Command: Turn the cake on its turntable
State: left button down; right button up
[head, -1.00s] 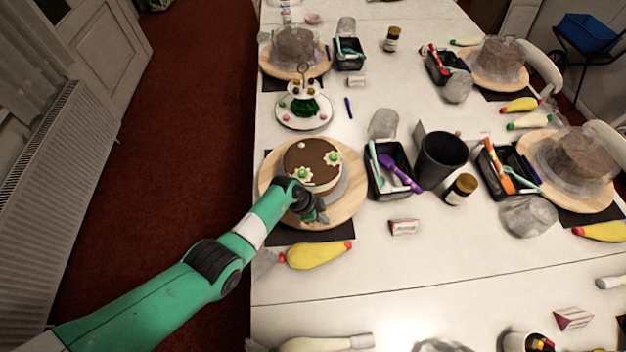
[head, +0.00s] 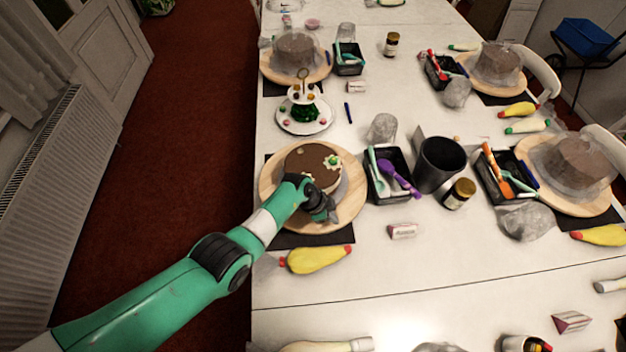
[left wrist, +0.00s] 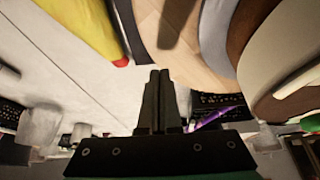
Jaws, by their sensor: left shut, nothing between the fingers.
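The cake (head: 309,163) has a brown top, cream sides and piped flowers with green centres. It sits on a round wooden turntable (head: 347,209) at the near left of the table. My left gripper (head: 328,214) is shut and empty, low over the turntable at the near side of the cake. In the left wrist view its two dark fingers (left wrist: 158,90) are together. The wooden turntable (left wrist: 170,45) and cake side (left wrist: 285,60) show beyond them; I cannot tell whether the fingers touch either. My right gripper is not in view.
A yellow piping bag (head: 318,259) lies in front of the turntable. A black tool tray (head: 389,192), a dark cup (head: 437,165) and a jar (head: 459,193) stand to the right. A tiered stand (head: 304,112) is behind.

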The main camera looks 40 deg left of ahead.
pick_arm(q)
jog(key=shift+s, duration=0.1)
jog(key=s+a+p, duration=0.1)
jog(key=s+p, duration=0.1)
jog(key=p, duration=0.1)
jog(key=s+a+r+p, duration=0.1)
jog(key=s+a+p, duration=0.1)
jog(key=p, duration=0.1)
jog(key=shift+a+r+p, duration=0.1)
jog(key=shift+r+p, duration=0.1)
jog(key=shift+p, duration=0.15)
jog(key=s+a+p, duration=0.1)
jog(key=s, duration=0.1)
jog(key=s+a+f+p, duration=0.1)
jog(key=a, duration=0.1)
jog(key=shift+s+a+f, duration=0.1)
jog(key=shift+s, duration=0.25)
jog(key=shift+f, duration=0.15)
jog(key=shift+a, duration=0.25)
jog(key=a+b, duration=0.1)
jog(key=a, duration=0.3)
jog(key=a+b, duration=0.2)
jog(key=a, duration=0.3)
jog(key=shift+s+a+f, duration=0.15)
jog(key=shift+s+a, duration=0.05)
